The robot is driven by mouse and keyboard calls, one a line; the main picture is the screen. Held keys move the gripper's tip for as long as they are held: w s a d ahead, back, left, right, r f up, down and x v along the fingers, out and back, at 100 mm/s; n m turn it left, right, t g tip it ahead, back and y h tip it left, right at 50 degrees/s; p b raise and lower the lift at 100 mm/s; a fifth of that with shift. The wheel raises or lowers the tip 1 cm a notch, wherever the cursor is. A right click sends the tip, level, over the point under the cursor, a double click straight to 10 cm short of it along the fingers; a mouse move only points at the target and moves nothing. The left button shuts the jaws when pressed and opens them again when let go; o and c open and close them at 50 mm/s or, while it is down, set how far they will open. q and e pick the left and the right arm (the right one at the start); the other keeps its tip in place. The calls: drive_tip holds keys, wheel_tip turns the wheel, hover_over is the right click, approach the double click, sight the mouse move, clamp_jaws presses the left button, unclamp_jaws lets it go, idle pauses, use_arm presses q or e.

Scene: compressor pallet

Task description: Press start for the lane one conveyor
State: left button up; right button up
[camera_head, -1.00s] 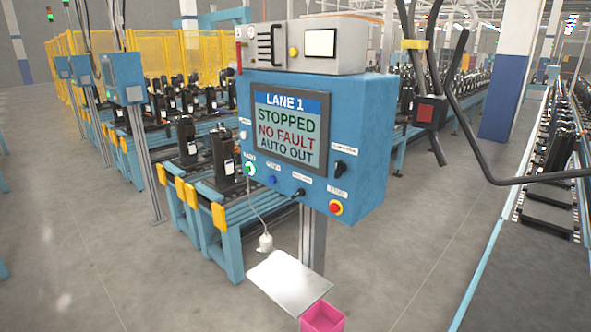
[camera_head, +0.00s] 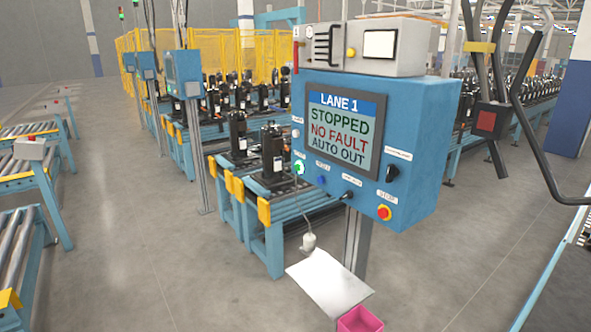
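The blue lane 1 control box (camera_head: 415,150) stands on a grey post right of centre in the head view. Its screen (camera_head: 342,130) reads "LANE 1, STOPPED, NO FAULT, AUTO OUT". A green lit button (camera_head: 299,167) sits at the lower left of the panel, its label too small to read. Neither of my grippers is in view.
The lane one conveyor (camera_head: 262,225) with black compressors runs behind the box. A white shelf (camera_head: 328,284) and pink bin (camera_head: 360,320) jut out below it. Roller conveyors (camera_head: 22,250) stand at left. Black bent bars (camera_head: 535,130) hang at right. The floor at centre left is clear.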

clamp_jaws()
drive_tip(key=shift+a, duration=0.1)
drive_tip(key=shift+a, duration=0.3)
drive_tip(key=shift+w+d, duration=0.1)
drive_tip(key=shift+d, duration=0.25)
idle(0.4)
